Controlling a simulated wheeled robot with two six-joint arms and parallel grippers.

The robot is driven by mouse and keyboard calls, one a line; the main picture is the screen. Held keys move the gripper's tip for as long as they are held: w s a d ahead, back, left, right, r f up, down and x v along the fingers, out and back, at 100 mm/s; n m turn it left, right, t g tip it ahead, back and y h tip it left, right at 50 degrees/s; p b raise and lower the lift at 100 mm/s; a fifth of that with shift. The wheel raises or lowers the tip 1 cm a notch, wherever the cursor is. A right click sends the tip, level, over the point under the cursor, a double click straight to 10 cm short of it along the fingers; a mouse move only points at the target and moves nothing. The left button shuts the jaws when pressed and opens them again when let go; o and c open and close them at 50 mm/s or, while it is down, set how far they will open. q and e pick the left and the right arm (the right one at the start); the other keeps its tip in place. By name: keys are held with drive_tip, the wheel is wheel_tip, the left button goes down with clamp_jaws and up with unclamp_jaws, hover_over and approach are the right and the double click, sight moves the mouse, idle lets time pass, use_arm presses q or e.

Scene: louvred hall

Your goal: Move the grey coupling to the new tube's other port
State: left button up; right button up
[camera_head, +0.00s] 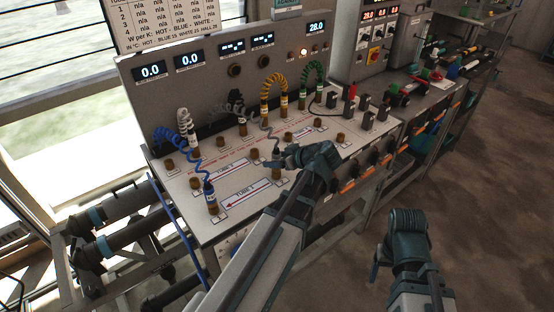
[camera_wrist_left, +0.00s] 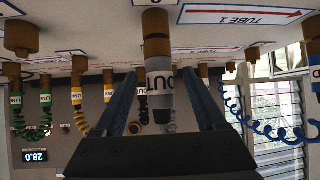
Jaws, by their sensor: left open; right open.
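The grey coupling (camera_wrist_left: 160,84), with a white band marked OUT, sits on a brass port (camera_wrist_left: 156,22) of the bench panel in the left wrist view. My left gripper (camera_head: 284,160) is open, with one finger on each side of the coupling in the left wrist view. I cannot tell whether the fingers touch it. In the head view my gripper and arm partly hide it. My right gripper (camera_head: 386,256) is open and empty, beyond the bench's front edge.
Blue (camera_head: 180,146), white (camera_head: 188,126), yellow (camera_head: 274,86) and green (camera_head: 313,74) coiled hoses stand on the panel around the ports. Black switches (camera_head: 368,118) line its right side. A display (camera_head: 316,27) reads 28.0. Open floor lies to the right.

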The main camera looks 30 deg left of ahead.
use_arm(q)
drive_tip(key=d+r+p, duration=0.3)
drive_tip(key=r+p, duration=0.3)
drive_tip(key=shift+s, duration=0.4)
drive_tip(key=shift+r, duration=0.1)
drive_tip(key=p+v, duration=0.8)
drive_tip(key=v, duration=0.6)
